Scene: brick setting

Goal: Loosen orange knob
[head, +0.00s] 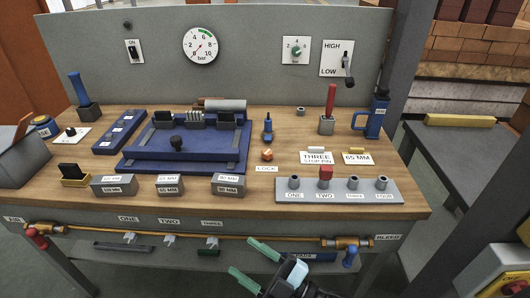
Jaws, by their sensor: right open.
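The small orange knob (267,154) sits on the wooden workbench, just above a white label reading LOCK. It is right of the blue fixture plate and stands clear of any gripper. My right gripper (242,256) is low in the head view, in front of the bench's front edge. Its two teal fingers are spread apart with nothing between them. It is well below the knob in the picture and not touching it. My left gripper is not in view.
A blue fixture (185,150) lies left of the knob. A grey socket block (338,197) with a red plug is at the right front. Steel blocks (170,186) line the left front. A brass pipe (180,234) runs along the bench front. Some bare wood surrounds the knob.

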